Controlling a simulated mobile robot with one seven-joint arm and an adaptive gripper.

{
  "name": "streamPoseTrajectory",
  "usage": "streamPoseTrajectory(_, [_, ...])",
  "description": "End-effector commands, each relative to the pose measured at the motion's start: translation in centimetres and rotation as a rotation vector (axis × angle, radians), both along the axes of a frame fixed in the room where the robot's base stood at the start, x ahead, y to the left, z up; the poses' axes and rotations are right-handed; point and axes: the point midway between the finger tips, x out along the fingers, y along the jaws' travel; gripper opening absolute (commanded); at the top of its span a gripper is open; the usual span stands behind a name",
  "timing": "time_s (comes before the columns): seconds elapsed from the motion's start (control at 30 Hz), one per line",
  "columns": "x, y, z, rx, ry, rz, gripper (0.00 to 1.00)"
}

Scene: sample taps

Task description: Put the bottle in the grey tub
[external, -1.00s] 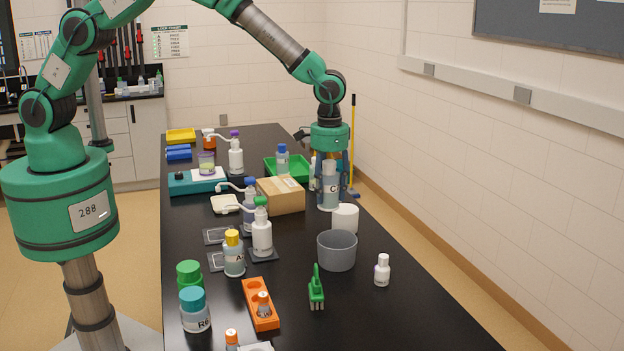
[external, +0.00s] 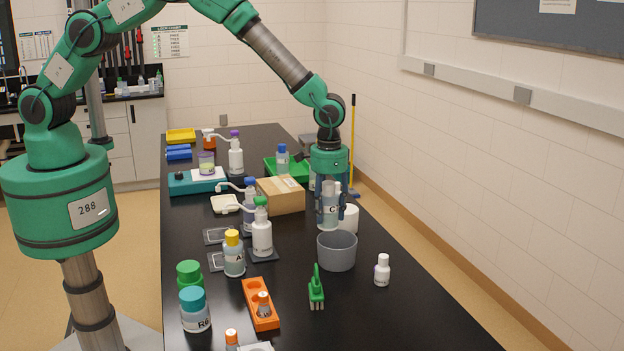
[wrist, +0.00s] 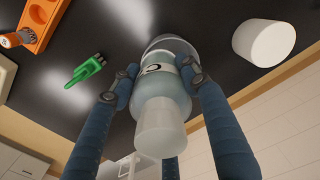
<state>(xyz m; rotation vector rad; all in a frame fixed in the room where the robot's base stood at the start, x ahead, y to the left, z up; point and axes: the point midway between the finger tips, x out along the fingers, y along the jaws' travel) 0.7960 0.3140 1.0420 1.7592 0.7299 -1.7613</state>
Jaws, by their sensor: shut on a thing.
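My gripper (external: 331,205) is shut on a clear bottle (external: 329,218) with a dark letter on its label, held upright. In the wrist view the bottle (wrist: 164,90) is between my fingers, its pale frosted cap towards the camera. The open grey tub (external: 337,258) stands on the black bench. In the external view the bottle's base shows just above the tub's far rim. In the wrist view a part of the tub (wrist: 173,44) shows beyond the bottle; the rest is hidden by it.
A white cylinder (external: 350,217) stands just behind the tub and also shows in the wrist view (wrist: 264,42). A cardboard box (external: 281,197) and pump bottles are to the left. A small white bottle (external: 382,270) is right of the tub; a green fork-like tool (external: 316,290) lies in front.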

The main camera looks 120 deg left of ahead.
Motion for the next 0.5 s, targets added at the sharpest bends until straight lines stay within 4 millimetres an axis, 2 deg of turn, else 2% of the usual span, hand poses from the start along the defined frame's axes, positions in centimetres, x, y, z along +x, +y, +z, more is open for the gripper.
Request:
streamPoseTrajectory(0.33, [0.1, 0.0, -0.1, 0.000, -0.001, 0.000, 0.11])
streamPoseTrajectory(0.5, [0.0, 0.0, -1.4, -0.001, 0.001, 0.000, 0.11])
